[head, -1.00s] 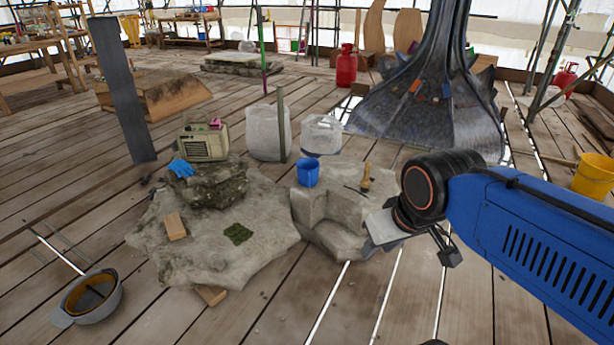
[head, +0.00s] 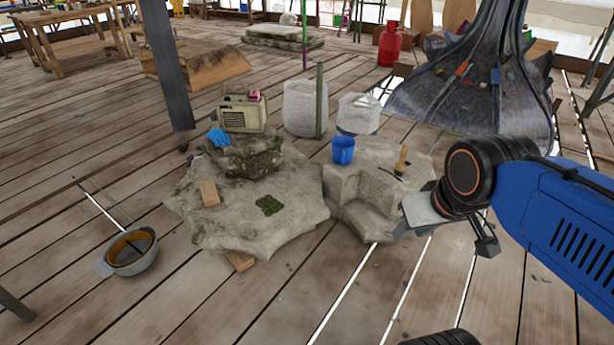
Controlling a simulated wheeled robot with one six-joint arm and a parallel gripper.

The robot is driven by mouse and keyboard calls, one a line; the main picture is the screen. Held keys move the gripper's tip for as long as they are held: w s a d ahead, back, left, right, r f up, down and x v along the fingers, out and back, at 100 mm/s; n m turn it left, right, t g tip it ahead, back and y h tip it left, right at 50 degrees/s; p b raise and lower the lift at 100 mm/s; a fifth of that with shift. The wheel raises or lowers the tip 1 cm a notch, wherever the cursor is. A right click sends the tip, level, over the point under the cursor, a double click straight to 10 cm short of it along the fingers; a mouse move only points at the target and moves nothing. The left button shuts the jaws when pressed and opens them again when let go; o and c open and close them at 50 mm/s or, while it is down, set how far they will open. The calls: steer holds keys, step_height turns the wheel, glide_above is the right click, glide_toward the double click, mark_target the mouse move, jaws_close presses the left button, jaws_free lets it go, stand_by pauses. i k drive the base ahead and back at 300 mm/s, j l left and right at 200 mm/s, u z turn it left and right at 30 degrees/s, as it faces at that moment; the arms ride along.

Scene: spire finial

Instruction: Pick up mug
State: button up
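The blue mug (head: 343,150) stands upright on top of the pale stone block (head: 372,180), near the block's back left. My gripper (head: 408,222) is at the lower right of the mug in the head view, beside the block's right side and apart from the mug. The gripper's fingers are small and partly hidden behind its own body, so I cannot tell whether they are open or shut. No object shows in it.
A brush (head: 402,160) lies on the block right of the mug. Left are a radio (head: 242,110) and blue gloves (head: 219,137) on stacked stone. White containers (head: 305,107) stand behind. A grey helmet (head: 130,252) lies left. Plank floor in front is mostly clear.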

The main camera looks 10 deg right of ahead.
mark_target(343, 153)
steer(key=i, duration=1.5)
